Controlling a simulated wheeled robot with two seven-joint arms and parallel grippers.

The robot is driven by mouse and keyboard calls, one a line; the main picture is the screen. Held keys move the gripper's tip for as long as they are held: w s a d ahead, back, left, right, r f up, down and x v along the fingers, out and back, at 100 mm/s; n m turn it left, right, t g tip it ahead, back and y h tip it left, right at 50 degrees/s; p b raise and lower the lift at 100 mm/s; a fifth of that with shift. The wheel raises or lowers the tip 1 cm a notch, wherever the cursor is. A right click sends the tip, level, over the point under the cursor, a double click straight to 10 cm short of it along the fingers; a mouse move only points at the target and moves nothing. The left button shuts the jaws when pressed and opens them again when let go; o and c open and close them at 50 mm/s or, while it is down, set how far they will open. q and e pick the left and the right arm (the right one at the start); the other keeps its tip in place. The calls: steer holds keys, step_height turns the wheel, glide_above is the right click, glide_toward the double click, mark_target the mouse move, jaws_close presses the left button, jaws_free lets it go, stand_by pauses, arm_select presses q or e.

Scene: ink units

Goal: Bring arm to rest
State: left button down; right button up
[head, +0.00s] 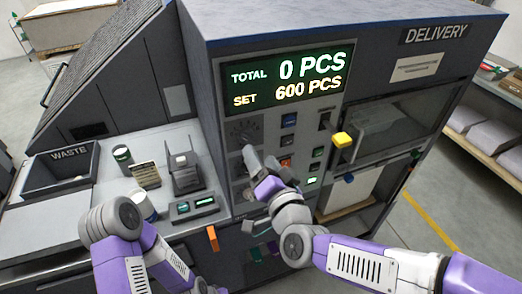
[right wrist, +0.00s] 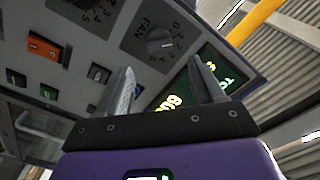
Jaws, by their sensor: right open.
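My right arm comes in from the right in the head view, and its gripper (head: 252,160) is in front of the machine's control panel (head: 303,120). In the right wrist view the two fingers of the right gripper (right wrist: 163,88) stand apart with nothing between them. A fan dial (right wrist: 160,42) and part of the lit display (right wrist: 215,80) show beyond the fingers. My left arm shows at the lower left in the head view; its gripper cannot be made out.
The display (head: 287,80) reads total 0 pcs and set 600 pcs. A yellow knob (head: 342,139) sticks out beside the delivery window (head: 400,122).

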steer(key=d+f+n+g+h, duration=0.1)
steer(key=d+f+g, duration=0.15)
steer(key=f, duration=0.85)
steer(key=d+f+n+g+h, duration=0.1)
steer(key=f+g, duration=0.3)
steer(key=f, duration=0.7)
steer(key=d+f+g, duration=0.1)
steer(key=f+g, duration=0.2)
steer(key=f, duration=0.8)
steer(key=s+d+f+g, duration=0.2)
steer(key=s+f+g, duration=0.5)
steer(key=s+f, duration=0.9)
steer(key=shift+s+d+f+n+y, duration=0.3)
steer(key=shift+f+n, duration=0.1)
steer(key=shift+f, duration=0.55)
steer(key=shift+w, duration=0.1)
